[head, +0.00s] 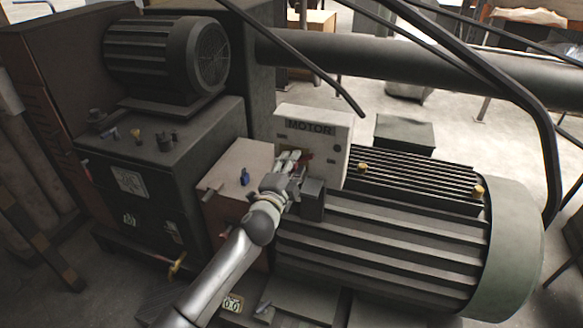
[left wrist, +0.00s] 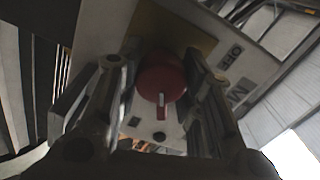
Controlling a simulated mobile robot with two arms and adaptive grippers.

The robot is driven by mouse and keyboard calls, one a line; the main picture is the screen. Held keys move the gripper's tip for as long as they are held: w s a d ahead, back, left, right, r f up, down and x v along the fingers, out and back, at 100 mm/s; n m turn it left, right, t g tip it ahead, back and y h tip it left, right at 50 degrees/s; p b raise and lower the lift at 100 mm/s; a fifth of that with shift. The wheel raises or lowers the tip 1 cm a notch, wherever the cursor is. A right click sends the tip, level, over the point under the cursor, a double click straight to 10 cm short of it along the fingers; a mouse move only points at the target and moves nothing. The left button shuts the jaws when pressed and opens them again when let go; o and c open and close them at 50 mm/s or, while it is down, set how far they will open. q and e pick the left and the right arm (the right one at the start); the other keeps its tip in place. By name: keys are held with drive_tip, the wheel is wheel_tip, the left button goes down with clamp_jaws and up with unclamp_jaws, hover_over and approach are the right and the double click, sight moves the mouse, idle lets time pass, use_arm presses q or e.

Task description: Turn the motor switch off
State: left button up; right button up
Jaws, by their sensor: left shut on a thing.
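The motor switch is a round red knob (left wrist: 160,78) with a pale pointer mark, on the front of a light grey box (head: 338,152) labelled MOTOR. In the left wrist view the pointer mark points to the bottom of the picture, and lettering that looks like OFF (left wrist: 231,56) is at upper right. My left gripper (head: 297,158) reaches the front of the box in the head view. Its fingers stand on both sides of the knob and are shut on it. The gripper mostly hides the knob in the head view. My right gripper is not in view.
A large ribbed motor (head: 390,235) lies just right of and below the box. A smaller motor (head: 165,55) sits on a dark cabinet at left. A thick pipe (head: 420,70) runs behind, and dark bent bars (head: 545,130) cross the upper right.

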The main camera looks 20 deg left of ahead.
use_arm(q)
drive_tip(key=n, duration=0.6)
drive_tip(key=shift+n, duration=0.3)
drive_tip(key=shift+a+n+p, duration=0.15)
drive_tip(key=shift+n+p, duration=0.45)
drive_tip(key=shift+n, duration=2.2)
drive_tip(key=o, duration=1)
drive_tip(key=shift+r, duration=0.1)
drive_tip(key=shift+o, duration=0.2)
drive_tip(key=s, duration=1.2)
drive_tip(key=shift+a, duration=0.2)
